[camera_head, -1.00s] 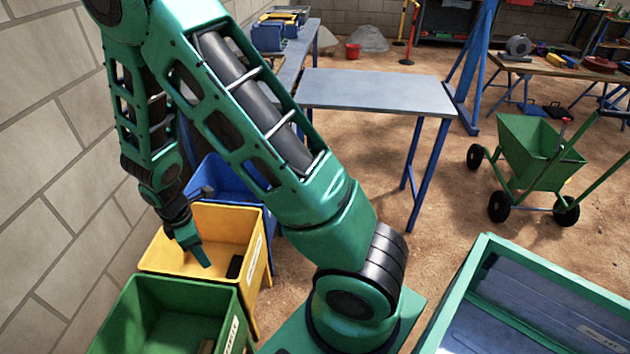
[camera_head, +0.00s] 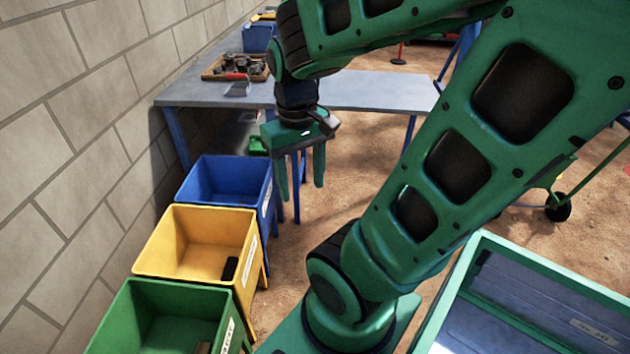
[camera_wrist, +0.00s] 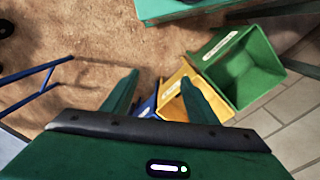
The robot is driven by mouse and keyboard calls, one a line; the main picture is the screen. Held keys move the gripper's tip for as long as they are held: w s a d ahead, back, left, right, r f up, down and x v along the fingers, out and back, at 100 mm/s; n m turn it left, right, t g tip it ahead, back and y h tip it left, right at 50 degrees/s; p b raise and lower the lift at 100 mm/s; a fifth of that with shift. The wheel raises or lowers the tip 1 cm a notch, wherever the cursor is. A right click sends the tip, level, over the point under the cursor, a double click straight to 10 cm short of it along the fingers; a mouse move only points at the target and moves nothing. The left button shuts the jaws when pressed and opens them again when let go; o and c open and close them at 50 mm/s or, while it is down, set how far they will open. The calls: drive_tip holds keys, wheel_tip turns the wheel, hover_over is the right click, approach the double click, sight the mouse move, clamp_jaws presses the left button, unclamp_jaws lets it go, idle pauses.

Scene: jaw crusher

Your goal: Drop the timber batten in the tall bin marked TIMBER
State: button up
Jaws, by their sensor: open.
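Three bins stand in a row along the wall: a blue bin (camera_head: 200,203), a yellow bin (camera_head: 165,258) and a green bin (camera_head: 125,335). Their white labels are too small to read, so I cannot tell which says TIMBER. A brownish piece (camera_head: 204,347) shows at the green bin's lower right edge; I cannot tell if it is the timber batten. My gripper (camera_head: 300,185) is open, pointing down with nothing between its fingers, to the right of the blue bin. In the wrist view my gripper (camera_wrist: 160,77) is also empty, with yellow and green bins beyond it.
A dark block (camera_head: 230,268) lies in the yellow bin. A grey table (camera_head: 370,92) stands behind my gripper, with a wooden tray of dark parts (camera_head: 236,67) on it. A green-rimmed container (camera_head: 480,240) is at right. A green wheeled cart is partly hidden behind my arm.

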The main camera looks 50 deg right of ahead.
drive_tip(key=s, duration=0.1)
drive_tip(key=s+m, duration=0.1)
drive_tip(key=s+d+r+m, duration=0.1)
drive_tip(key=s, duration=0.1)
drive_tip(key=shift+r+y, duration=0.1)
drive_tip(key=shift+y, duration=0.2)
